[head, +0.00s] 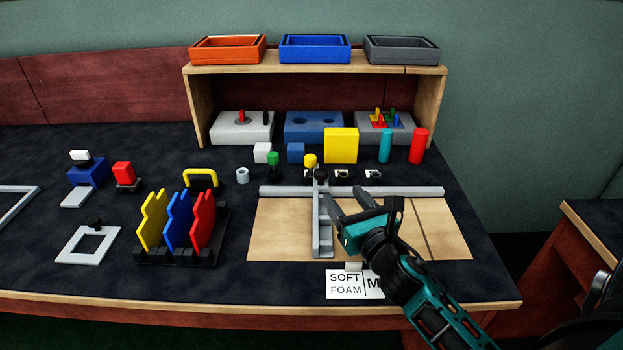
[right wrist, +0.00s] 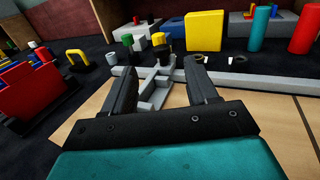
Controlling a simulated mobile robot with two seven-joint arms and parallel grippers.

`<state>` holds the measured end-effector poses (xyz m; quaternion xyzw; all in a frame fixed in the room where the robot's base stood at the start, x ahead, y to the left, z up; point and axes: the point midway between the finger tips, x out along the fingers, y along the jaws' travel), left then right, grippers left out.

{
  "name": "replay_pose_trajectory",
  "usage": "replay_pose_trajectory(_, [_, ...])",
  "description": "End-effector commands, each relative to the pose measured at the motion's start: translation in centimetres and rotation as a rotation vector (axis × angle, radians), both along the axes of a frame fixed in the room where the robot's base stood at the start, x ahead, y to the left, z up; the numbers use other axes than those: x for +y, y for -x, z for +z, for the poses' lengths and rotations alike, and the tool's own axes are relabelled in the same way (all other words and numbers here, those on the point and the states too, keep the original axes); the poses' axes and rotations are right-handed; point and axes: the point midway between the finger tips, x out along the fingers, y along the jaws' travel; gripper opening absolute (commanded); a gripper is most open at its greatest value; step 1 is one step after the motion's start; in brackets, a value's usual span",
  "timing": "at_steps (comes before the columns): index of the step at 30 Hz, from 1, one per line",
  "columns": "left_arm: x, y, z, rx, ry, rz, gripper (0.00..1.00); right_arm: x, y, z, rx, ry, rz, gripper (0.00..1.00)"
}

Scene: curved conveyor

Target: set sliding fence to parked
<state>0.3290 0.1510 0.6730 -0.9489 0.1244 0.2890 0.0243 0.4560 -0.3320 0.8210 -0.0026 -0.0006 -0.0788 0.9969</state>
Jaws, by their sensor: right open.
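The sliding fence (head: 322,232) is a grey bar standing across the wooden board (head: 280,228), with a dark knob (head: 321,175) at its far end. It meets a long grey rail (head: 400,191) along the board's back edge. My right gripper (head: 341,202) is open just right of the fence, its fingers pointing toward the fence and knob. In the right wrist view the fence (right wrist: 155,86) and its knob (right wrist: 164,61) show between and beyond the open fingers (right wrist: 160,80), with no contact that I can make out. My left gripper is not in view.
A rack (head: 180,250) with yellow, blue and red plates stands left of the board. A yellow block (head: 341,146), a teal cylinder (head: 385,146) and a red cylinder (head: 418,146) stand behind the rail. A "SOFT FOAM" label (head: 346,287) lies at the front.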

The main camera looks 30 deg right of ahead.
Motion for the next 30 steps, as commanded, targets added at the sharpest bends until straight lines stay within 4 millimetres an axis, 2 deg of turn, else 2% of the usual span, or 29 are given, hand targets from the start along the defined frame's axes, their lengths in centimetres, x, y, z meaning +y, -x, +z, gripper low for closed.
replay_pose_trajectory(1, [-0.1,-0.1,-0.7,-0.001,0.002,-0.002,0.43,0.0,0.0,-1.0,0.0,-0.001,0.0,0.58])
replay_pose_trajectory(6, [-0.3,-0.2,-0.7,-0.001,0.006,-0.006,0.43,0.0,-0.2,-1.2,0.0,-0.003,0.0,0.58])
replay_pose_trajectory(10, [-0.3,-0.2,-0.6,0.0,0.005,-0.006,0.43,-0.2,-1.2,-1.1,-0.002,-0.003,0.001,0.58])
replay_pose_trajectory(24, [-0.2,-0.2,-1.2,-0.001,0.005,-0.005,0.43,-1.5,-9.1,-1.1,-0.002,-0.005,0.0,0.58])
replay_pose_trajectory(30, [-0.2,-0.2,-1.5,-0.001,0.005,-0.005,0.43,-1.7,-11.2,-1.2,-0.001,-0.005,0.001,0.58])
